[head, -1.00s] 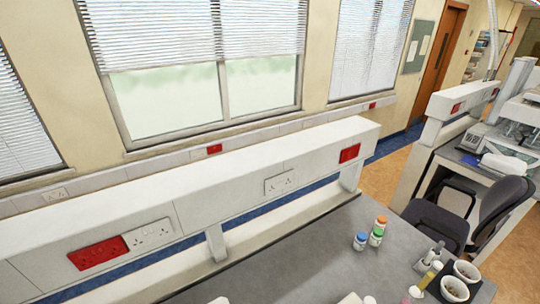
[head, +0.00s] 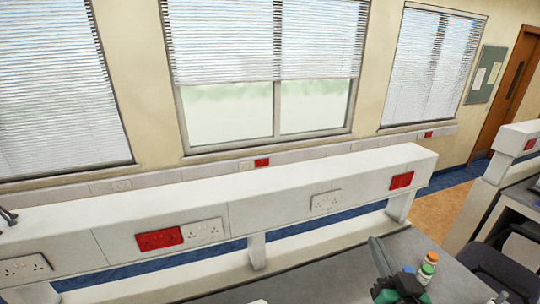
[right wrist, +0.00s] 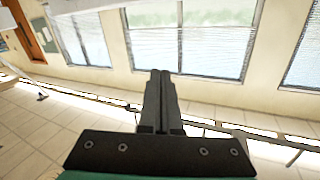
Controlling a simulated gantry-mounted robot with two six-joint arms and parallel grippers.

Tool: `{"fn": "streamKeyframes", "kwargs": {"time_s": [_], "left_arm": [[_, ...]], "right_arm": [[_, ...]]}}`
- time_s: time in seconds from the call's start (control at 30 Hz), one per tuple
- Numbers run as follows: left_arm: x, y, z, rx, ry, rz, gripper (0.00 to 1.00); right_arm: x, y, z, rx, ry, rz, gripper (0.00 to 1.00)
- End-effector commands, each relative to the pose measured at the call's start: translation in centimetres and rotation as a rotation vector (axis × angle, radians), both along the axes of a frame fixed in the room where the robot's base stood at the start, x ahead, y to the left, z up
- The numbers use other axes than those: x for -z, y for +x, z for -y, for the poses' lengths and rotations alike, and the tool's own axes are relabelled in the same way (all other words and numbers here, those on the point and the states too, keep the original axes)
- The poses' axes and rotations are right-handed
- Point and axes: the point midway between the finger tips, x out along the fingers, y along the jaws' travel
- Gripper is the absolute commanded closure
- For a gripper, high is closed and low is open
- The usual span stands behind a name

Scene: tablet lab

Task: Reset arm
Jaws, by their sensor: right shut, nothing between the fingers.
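My right gripper (head: 376,246) rises from the bottom edge of the head view, right of centre, in front of the grey bench top. Its dark fingers point up and its green body is partly cut off. In the right wrist view, its two fingers (right wrist: 160,76) lie together with nothing between them. A small dark piece (head: 8,215) shows at the left edge of the head view; I cannot tell whether it is my left gripper.
Bottles with orange (head: 431,256) and green (head: 427,268) caps stand close right of my right gripper, with a blue cap beside them. A long white socket shelf (head: 290,196) runs behind the grey bench (head: 320,282). A dark chair (head: 520,255) is at right.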

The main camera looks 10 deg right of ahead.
Motion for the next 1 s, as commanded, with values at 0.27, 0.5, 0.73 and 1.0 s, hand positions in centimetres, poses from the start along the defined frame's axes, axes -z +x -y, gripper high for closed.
{"fn": "streamKeyframes", "kwargs": {"time_s": [0.27,0.5,0.73,1.0], "left_arm": [[0.0,0.0,0.0,0.000,0.000,0.000,0.28],[0.0,0.0,0.0,0.000,0.000,0.000,0.28],[0.0,0.0,0.0,0.000,0.000,0.000,0.28],[0.0,0.0,0.0,0.000,0.000,0.000,0.28]], "right_arm": [[-23.1,-5.4,-7.8,-0.163,-0.077,0.518,1.00],[-32.3,-13.9,-9.9,-0.201,-0.165,0.818,1.00],[-32.6,-14.7,-10.1,-0.188,-0.225,0.836,1.00],[-32.6,-14.7,-10.1,-0.188,-0.225,0.836,1.00]]}}
